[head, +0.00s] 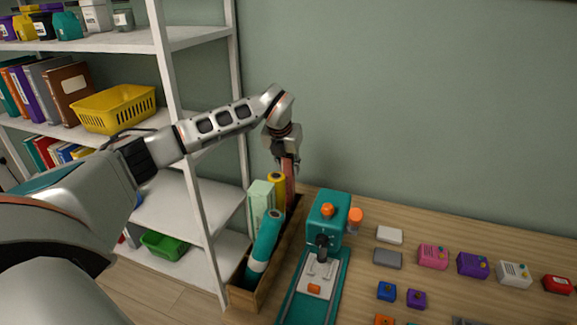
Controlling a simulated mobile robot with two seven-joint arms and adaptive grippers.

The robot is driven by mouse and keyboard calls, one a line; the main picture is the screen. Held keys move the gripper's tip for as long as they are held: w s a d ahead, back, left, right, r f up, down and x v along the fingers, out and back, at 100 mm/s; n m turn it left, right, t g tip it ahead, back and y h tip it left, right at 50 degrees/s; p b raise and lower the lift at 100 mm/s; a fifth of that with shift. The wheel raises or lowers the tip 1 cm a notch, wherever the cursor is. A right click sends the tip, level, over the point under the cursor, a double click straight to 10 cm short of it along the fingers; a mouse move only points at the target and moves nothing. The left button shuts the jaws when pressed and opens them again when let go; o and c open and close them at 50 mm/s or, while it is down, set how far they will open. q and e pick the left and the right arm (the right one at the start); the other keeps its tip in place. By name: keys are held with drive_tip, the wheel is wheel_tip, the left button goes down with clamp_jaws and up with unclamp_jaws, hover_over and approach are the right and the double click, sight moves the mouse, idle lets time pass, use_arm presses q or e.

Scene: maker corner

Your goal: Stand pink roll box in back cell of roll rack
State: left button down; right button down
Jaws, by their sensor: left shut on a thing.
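My left gripper (288,161) points down over the back end of the roll rack and is shut on the pink roll box (290,185), a narrow upright reddish shape. The box's lower end is at the back part of the rack; I cannot tell whether it touches the bottom. The roll rack (243,299) is a long wooden tray at the table's left edge. In it are a leaning teal roll (264,245), a pale green box (261,197) and a yellow roll (277,187). My right gripper is not in view.
A teal machine (328,212) with orange knobs stands just right of the rack. Several small coloured boxes, such as a pink one (433,257), lie on the wooden table (460,232) to the right. A white shelf (172,120) with a yellow basket (113,108) stands at left.

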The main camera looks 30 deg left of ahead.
use_arm(q)
drive_tip(key=c, duration=1.7)
unclamp_jaws()
drive_tip(key=shift+r, duration=0.35)
drive_tip(key=b+v, duration=0.1)
drive_tip(key=v, duration=1)
drive_tip(key=shift+s, duration=0.3)
drive_tip(key=shift+d+r, duration=0.1)
